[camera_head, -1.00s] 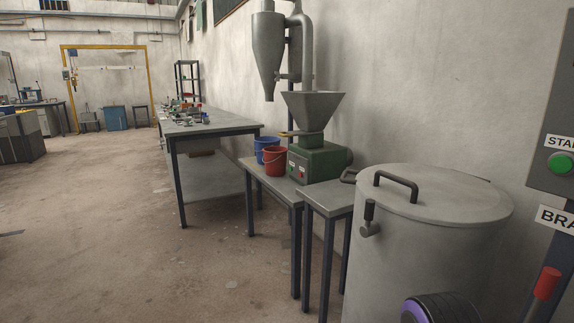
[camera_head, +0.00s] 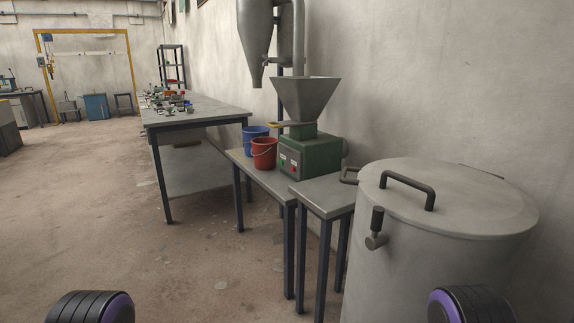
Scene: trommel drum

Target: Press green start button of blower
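The blower is a green machine (camera_head: 322,157) under a grey metal hopper (camera_head: 306,98), on a low bench along the right wall. Its front panel carries small buttons; a green one (camera_head: 284,161) appears on the left and a red one (camera_head: 294,169) to its right, both tiny at this distance. My grippers are out of view. Only dark, purple-ringed parts of my arms show at the bottom left and bottom right, well short of the blower.
A large grey lidded drum (camera_head: 445,250) with handles stands close at right. A small table (camera_head: 330,196) sits between it and the blower's bench. Red (camera_head: 263,154) and blue (camera_head: 252,138) buckets stand left of the blower. The floor at left is clear.

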